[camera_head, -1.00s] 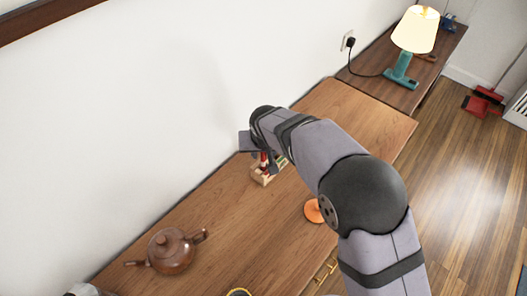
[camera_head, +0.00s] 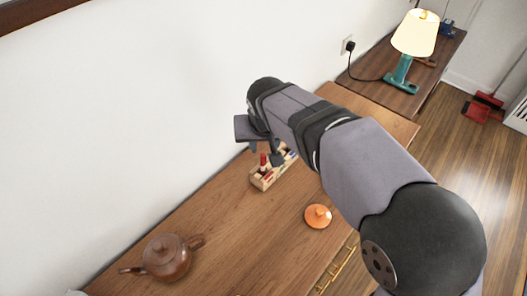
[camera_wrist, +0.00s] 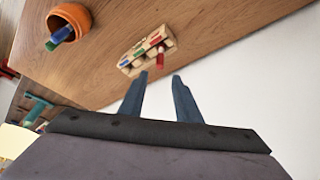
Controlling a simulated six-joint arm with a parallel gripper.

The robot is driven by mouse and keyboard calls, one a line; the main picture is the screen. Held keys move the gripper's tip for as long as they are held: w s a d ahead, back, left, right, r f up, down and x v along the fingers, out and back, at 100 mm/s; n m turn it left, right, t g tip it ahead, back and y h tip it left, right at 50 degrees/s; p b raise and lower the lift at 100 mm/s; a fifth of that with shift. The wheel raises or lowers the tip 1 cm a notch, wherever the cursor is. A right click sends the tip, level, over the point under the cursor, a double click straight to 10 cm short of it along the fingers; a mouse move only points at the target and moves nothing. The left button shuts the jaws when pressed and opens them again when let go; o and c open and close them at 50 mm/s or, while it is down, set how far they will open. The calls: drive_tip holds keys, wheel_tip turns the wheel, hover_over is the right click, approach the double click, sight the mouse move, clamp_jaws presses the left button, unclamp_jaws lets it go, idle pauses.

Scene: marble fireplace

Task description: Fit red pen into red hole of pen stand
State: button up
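The pen stand (camera_head: 259,180) is a light wooden block with coloured marks on the brown table near the white wall; it also shows in the wrist view (camera_wrist: 137,65). The red pen (camera_head: 263,160) stands upright in the stand. In the wrist view the red pen (camera_wrist: 160,58) pokes out at the red-marked end, its lower part hidden in the block. My gripper (camera_wrist: 161,75) is open and empty, its two fingers apart. It is off the pen, back toward the wall side and a little above the stand.
An orange pot (camera_wrist: 53,20) with blue and green pens is in the wrist view. A brown teapot (camera_head: 166,258) stands at the near left. A lit lamp (camera_head: 415,35) is on the far table.

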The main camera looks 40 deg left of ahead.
drive_tip(key=shift+v, duration=1.05)
drive_tip(key=shift+w, duration=0.1)
drive_tip(key=w+d+f+m+h, duration=0.1)
drive_tip(key=w+d+f, duration=0.15)
drive_tip(key=d, duration=0.55)
drive_tip(key=w+d+f+m+h, duration=0.1)
drive_tip(key=w+d+m, duration=0.15)
drive_tip(key=d, duration=0.55)
drive_tip(key=w+d+f+m, duration=0.1)
drive_tip(key=w+d, duration=0.2)
drive_tip(key=d, duration=0.6)
drive_tip(key=s+d+f+m+g, duration=0.1)
drive_tip(key=s+d+f, duration=0.1)
drive_tip(key=s+d, duration=0.2)
drive_tip(key=s+d+f+m+g, duration=0.1)
drive_tip(key=s+d, duration=0.3)
drive_tip(key=d, duration=0.7)
drive_tip(key=s+d+f+m+g+h, duration=0.1)
drive_tip(key=s+d+f+m, duration=0.1)
drive_tip(key=d, duration=0.6)
drive_tip(key=shift+s+f, duration=0.85)
drive_tip(key=shift+s, duration=0.3)
